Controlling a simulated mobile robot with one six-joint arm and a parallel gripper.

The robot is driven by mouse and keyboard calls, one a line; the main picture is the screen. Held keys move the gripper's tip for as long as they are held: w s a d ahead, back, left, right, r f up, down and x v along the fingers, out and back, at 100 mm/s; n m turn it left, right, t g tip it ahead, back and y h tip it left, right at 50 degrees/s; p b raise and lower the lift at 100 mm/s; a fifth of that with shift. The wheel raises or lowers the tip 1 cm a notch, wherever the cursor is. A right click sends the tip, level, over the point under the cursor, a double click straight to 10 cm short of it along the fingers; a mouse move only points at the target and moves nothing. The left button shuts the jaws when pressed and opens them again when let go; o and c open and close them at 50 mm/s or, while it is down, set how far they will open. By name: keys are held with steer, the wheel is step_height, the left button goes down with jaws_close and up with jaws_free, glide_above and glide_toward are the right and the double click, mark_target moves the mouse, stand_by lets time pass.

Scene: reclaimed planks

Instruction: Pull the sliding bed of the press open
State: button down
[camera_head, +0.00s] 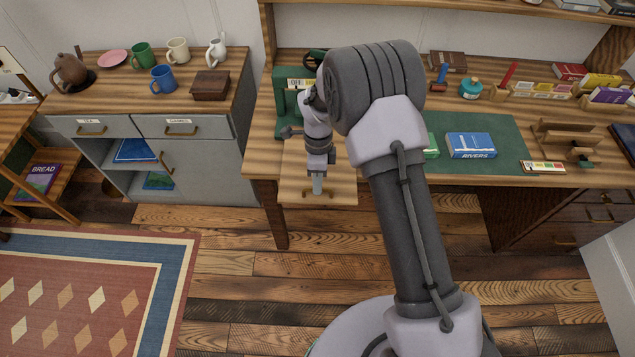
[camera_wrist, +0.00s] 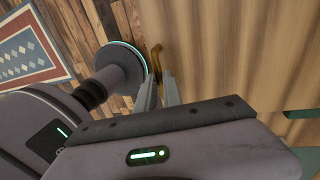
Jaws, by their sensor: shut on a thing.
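The green press (camera_head: 286,112) stands on the desk, partly hidden behind my arm. Its wooden sliding bed (camera_head: 296,178) projects past the desk's front edge toward me. A brass handle (camera_head: 327,193) is at the bed's front; it also shows in the wrist view (camera_wrist: 157,55), at the edge of the bed's pale wood (camera_wrist: 235,50). My gripper (camera_head: 317,190) points down at the front edge of the bed, with its fingers (camera_wrist: 160,88) shut on the brass handle. The exact contact is small and partly hidden in both views.
The desk (camera_head: 500,178) carries a green mat with a blue book (camera_head: 470,145), and a wooden stand to the right. A grey cabinet (camera_head: 205,160) with mugs on top stands at left. Plank floor (camera_head: 240,290) is clear in front, beside a patterned rug (camera_head: 100,290).

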steer(key=shift+s+r, duration=0.1)
steer(key=shift+s, duration=0.1)
steer(key=shift+w, duration=0.2)
steer(key=c, duration=1.5)
jaws_free()
steer(key=w+r+p, duration=0.1)
steer(key=r, duration=0.4)
steer(key=w+r+p, duration=0.1)
steer(key=r+p, duration=0.1)
steer(key=r, duration=0.4)
steer(key=w+r+p, duration=0.1)
steer(key=r, duration=0.5)
steer(key=shift+w+p, duration=0.15)
steer(key=shift+p, duration=0.2)
